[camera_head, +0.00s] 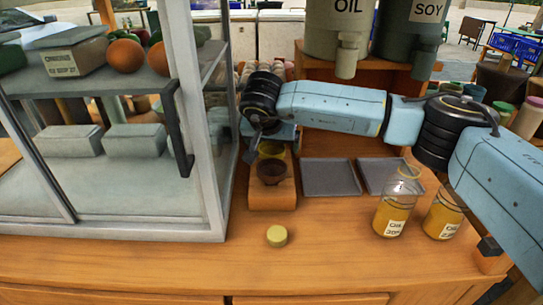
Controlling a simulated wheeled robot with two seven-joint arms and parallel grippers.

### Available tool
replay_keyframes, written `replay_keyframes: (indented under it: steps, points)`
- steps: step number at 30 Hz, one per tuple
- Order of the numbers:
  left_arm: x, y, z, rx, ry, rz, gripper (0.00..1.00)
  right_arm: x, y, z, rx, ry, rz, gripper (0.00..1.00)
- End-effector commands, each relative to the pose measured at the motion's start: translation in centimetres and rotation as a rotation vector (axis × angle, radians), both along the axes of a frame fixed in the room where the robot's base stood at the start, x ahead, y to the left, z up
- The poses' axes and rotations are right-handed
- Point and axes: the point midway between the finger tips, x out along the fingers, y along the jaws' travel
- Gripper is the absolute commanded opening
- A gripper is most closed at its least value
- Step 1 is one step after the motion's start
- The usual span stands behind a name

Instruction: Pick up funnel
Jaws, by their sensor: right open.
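My right arm reaches in from the right across the back of the counter. Its gripper (266,136) is open, close to the glass case, just above a yellowish cup-like piece and a dark brown bowl (272,171) on a wooden block. Its fingers are small and hard to make out. I cannot clearly identify the funnel. The right gripper is well to the left of this piece. My left gripper is not in view.
A glass case (130,231) fills the left side. Another oil bottle (443,215) stands at right. Two grey trays (330,178) lie behind the bottles. A yellow lid (277,236) lies on the counter (330,255), whose front middle is clear. Large OIL (338,28) and SOY dispensers (409,35) stand behind.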

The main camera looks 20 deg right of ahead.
Motion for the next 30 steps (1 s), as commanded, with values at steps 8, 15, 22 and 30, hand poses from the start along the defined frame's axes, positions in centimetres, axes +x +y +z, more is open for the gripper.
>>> replay_keyframes:
  steps: [8, 15, 22, 30]
  points:
    - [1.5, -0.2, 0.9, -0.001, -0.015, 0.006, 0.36, 1.6, -0.1, -2.4, 0.001, 0.002, -0.002, 0.89]
    - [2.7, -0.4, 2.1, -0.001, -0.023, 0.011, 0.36, 3.1, -0.7, -4.5, 0.001, 0.000, -0.002, 0.89]
    - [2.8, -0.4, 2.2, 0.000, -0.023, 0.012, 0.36, 3.2, -0.7, -4.6, 0.002, -0.001, 0.000, 0.89]
    - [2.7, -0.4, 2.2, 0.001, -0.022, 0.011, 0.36, 3.1, -0.7, -4.6, 0.002, -0.001, 0.000, 0.57]
